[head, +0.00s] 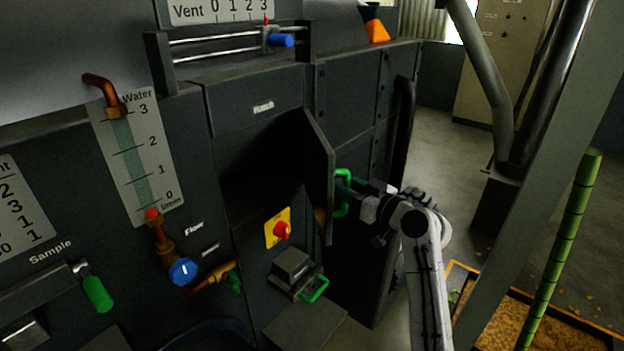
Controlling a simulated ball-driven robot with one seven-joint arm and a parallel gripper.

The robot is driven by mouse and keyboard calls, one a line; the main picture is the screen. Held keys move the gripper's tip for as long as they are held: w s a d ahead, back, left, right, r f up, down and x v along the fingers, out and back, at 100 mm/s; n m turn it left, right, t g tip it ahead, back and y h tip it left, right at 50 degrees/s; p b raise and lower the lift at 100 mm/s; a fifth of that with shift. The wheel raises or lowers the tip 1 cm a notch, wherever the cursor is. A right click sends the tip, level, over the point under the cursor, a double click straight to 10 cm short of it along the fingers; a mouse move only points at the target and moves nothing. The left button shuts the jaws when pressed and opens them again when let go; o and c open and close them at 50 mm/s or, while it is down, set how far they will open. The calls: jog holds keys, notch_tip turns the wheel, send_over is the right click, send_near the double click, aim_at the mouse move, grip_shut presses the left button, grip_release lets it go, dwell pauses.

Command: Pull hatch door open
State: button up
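The hatch door (318,165) is a dark panel that stands swung outward from the machine front, below the "Hatch" label (263,107). The opening (262,160) to its left is dark inside. A green handle (342,208) is on the door's outer face, on its right side. My gripper (345,188) reaches in from the right and its dark fingers cover the middle of the handle. They look shut on it, though the fingertips are small and partly hidden.
A yellow plate with a red knob (281,230) and a smaller green handle (315,289) sit below the opening. A blue valve (183,271) is at lower left. A long dark bar (404,140) is behind my gripper. A grey post and green pole (560,245) stand at right.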

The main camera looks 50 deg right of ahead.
aim_at(325, 194)
jog(key=shift+m+h, duration=0.3)
jog(key=shift+h, duration=0.2)
jog(key=w+a+p, duration=0.1)
jog(key=a, duration=0.1)
jog(key=w+a+p, duration=0.1)
jog(key=p, duration=0.1)
jog(key=w+a+p, duration=0.2)
jog(key=shift+a+r, duration=0.15)
jog(key=shift+a, duration=0.15)
jog(key=shift+w+a, duration=0.35)
jog(key=shift+a, duration=0.05)
jog(key=shift+c, duration=0.4)
